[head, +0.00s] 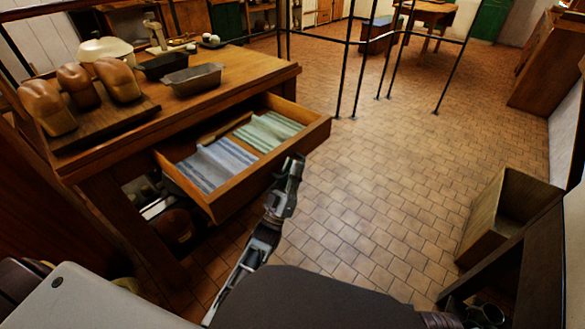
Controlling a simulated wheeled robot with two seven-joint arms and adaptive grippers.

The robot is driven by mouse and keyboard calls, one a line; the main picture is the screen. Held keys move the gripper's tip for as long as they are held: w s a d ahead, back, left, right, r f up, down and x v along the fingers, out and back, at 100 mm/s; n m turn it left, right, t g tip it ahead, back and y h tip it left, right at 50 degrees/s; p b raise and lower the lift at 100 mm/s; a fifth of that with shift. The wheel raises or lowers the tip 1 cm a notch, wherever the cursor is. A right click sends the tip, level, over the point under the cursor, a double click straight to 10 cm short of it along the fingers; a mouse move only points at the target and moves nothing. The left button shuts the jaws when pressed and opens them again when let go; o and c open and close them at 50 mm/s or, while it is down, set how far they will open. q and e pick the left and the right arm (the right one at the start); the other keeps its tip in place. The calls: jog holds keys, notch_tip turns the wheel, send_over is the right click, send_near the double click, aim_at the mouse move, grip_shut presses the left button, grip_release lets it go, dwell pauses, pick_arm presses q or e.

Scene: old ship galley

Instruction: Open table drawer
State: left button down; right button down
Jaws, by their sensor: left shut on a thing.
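The wooden table (235,75) stands at the left in the head view. Its drawer (268,165) is pulled well out towards the right of the picture. Blue-striped cloths (213,163) and green-striped cloths (268,131) lie inside it. My left gripper (292,165) is at the middle of the drawer's front, with its fingers shut there. The drawer's handle is hidden behind the gripper.
Several bread loaves (75,88) on a board, two dark loaf tins (193,79) and a pale bowl (104,49) stand on the tabletop. Thin black posts (347,70) rise beyond the table. A wooden box (500,212) stands at the right. The tiled floor (400,170) between is clear.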

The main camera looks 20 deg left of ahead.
pick_arm(q)
jog(key=c, duration=1.8)
grip_release()
jog(key=shift+o, duration=0.2)
jog(key=v, duration=1.2)
